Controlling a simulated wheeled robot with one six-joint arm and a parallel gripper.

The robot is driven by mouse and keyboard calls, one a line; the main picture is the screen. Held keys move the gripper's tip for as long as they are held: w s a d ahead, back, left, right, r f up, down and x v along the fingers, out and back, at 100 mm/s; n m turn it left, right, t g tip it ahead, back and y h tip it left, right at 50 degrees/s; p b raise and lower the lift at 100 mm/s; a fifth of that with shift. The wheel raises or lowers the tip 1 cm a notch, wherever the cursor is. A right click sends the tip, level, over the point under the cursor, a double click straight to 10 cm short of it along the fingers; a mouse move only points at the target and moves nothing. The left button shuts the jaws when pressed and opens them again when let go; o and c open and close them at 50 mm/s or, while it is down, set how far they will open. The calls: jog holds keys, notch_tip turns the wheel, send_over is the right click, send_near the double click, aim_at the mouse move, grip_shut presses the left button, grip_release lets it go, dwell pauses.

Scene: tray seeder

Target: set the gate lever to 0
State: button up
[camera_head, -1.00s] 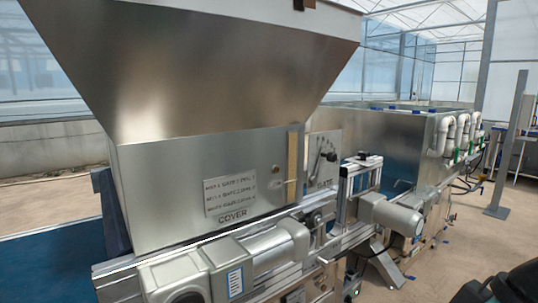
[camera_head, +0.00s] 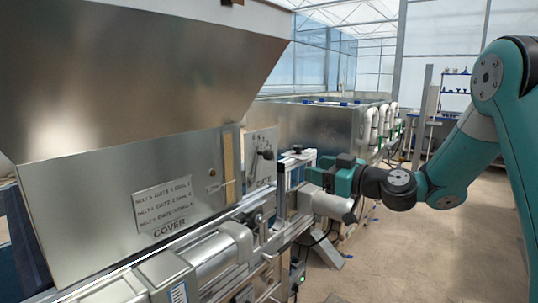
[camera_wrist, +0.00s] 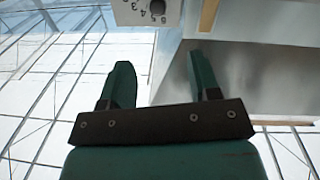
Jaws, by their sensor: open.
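The gate lever (camera_head: 266,154) is a small dark lever with a round knob on a pale scale plate (camera_head: 261,143) marked "GATE". The plate is on the hopper's side, right of a wooden strip. In the wrist view the plate (camera_wrist: 132,13) shows upside down at the top edge, with several scale digits and the dark lever knob (camera_wrist: 158,7) partly cut off. The lever's exact setting cannot be read. My gripper (camera_head: 309,162) is right of the plate, apart from it. In the wrist view its two green fingers (camera_wrist: 160,68) are spread and empty.
A large metal hopper (camera_head: 130,80) overhangs the cover panel with its label plate (camera_head: 163,203). A wooden strip (camera_head: 228,164) stands beside the scale plate. Motors (camera_head: 222,250) and a rail run below. A metal tank (camera_head: 310,128) stands behind my gripper. The floor at right is open.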

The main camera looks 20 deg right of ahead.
aim_at(271, 156)
jog(key=p+x, duration=0.7)
jog(key=x, duration=0.8)
jog(key=shift+w+a+r+p, duration=0.1)
jog(key=shift+w+r+p, duration=0.05)
jog(key=shift+w+p, duration=0.25)
jog(key=shift+w+a, duration=0.35)
jog(key=shift+w, duration=0.2)
grip_shut()
